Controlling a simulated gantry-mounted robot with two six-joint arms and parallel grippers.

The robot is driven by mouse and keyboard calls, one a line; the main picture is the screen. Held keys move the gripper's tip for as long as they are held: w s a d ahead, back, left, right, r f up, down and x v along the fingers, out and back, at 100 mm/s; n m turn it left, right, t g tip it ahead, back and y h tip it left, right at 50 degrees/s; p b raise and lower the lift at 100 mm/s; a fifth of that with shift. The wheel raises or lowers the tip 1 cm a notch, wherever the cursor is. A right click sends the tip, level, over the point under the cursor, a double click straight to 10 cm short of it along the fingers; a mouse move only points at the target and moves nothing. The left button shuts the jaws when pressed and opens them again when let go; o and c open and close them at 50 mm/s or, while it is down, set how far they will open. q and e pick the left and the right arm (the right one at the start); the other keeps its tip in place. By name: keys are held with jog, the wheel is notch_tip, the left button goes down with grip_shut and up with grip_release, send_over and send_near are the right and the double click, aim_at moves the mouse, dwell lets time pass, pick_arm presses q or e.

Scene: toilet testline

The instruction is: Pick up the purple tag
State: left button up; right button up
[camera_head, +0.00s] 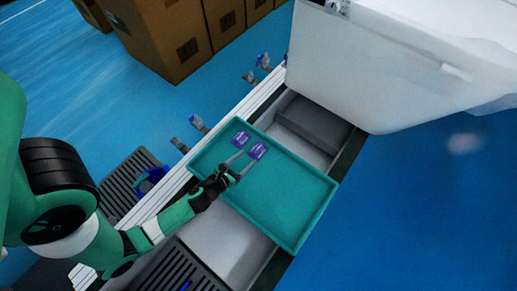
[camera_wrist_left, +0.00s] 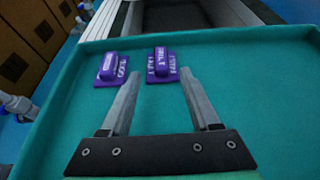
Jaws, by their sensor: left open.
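Two purple tags with white lettering lie side by side on the teal tray (camera_head: 292,200). One tag (camera_head: 241,138) is nearer the tray's corner; the other tag (camera_head: 257,151) is to its right. In the left wrist view the left tag (camera_wrist_left: 112,68) lies outside the fingers, left of the left fingertip. The right tag (camera_wrist_left: 162,65) lies beyond the fingertips, between their lines. My left gripper (camera_head: 240,164) is open and empty, over the tray and just short of the tags. It also shows in the left wrist view (camera_wrist_left: 160,75). My right gripper is not in view.
The tray sits across a conveyor channel with a raised rim around it. A large white body (camera_head: 385,70) stands at the upper right. Cardboard boxes (camera_head: 180,40) stand at the back left. Small fittings (camera_head: 197,123) line the white rail. The tray's right part is bare.

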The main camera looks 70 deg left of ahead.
aim_at(255, 153)
pick_arm(q)
jog(key=shift+w+a+f, duration=0.15)
jog(key=shift+w+f, duration=0.05)
jog(key=shift+f, duration=0.05)
jog(key=b+x, duration=0.1)
jog(key=x, duration=0.3)
jog(key=shift+w+a, duration=0.1)
jog(key=shift+w, duration=0.2)
jog(key=shift+s, duration=0.1)
grip_shut()
